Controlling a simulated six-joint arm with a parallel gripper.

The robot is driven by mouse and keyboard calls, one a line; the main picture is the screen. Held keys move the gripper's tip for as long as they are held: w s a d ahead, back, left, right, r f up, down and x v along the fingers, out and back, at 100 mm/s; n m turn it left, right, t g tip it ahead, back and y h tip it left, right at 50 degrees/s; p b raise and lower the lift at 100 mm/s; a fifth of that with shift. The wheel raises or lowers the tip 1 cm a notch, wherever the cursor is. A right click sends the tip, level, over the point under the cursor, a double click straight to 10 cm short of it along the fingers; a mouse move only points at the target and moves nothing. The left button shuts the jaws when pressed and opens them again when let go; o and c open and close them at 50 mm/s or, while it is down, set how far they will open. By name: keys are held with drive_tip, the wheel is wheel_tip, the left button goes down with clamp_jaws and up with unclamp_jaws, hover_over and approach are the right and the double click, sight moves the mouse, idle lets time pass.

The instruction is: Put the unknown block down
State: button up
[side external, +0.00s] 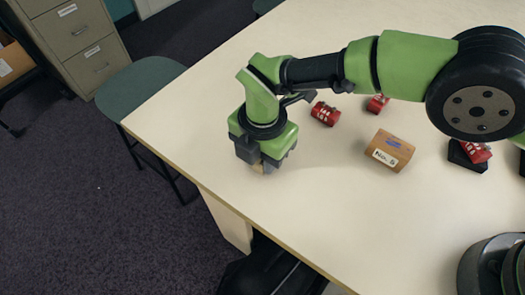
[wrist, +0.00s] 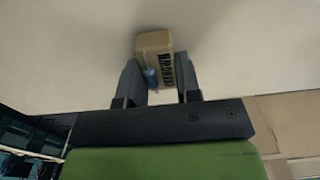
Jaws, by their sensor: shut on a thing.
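The unknown block is a small tan block (wrist: 153,42) with dark lettering on its side, seen between the fingers in the wrist view. My gripper (wrist: 159,72) is shut on it; a small blue mark or piece shows beside the left finger. In the side external view my gripper (side external: 262,166) points down close above the left part of the table, near its front edge. Only a small tan bit of the block (side external: 257,168) shows below the fingers. I cannot tell whether the block touches the tabletop.
Red pieces lie behind (side external: 325,113) and farther right (side external: 377,103); another (side external: 476,152) is on a black holder. The cream table (side external: 300,220) is clear around my gripper. A green stool (side external: 140,85) stands left.

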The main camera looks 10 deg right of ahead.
drive_tip(key=o, duration=0.9)
drive_tip(key=shift+f, duration=0.1)
wheel_tip(320, 180, up, 12)
drive_tip(key=shift+r, duration=0.15)
